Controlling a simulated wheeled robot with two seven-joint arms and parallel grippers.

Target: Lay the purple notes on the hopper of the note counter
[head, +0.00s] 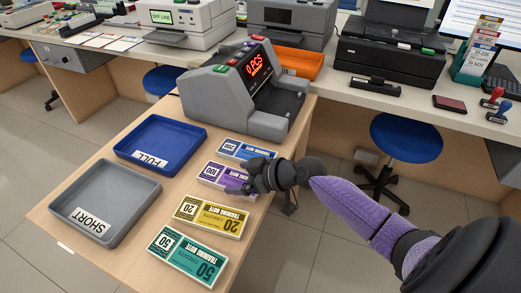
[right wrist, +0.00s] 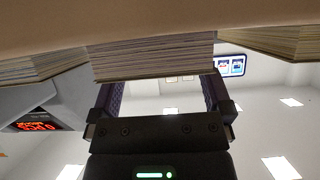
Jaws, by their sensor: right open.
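The purple notes (head: 214,174) lie flat as a banded stack on the wooden table, between the blue notes (head: 245,150) and the yellow notes (head: 211,216). My right gripper (head: 243,186) is at the right end of the purple notes and partly covers them. In the right wrist view, its open fingers (right wrist: 158,88) stand either side of a note stack's end (right wrist: 154,60), with nothing clamped. The grey note counter (head: 232,93) stands behind the notes, its red display reading 0 PCS. I cannot clearly make out its hopper. My left gripper is not in view.
The blue FULL tray (head: 188,132) and grey SHORT tray (head: 138,180) lie left of the notes. Green notes (head: 188,256) lie nearest the front. A blue stool (head: 406,137) stands right of the table. The back counter holds several machines.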

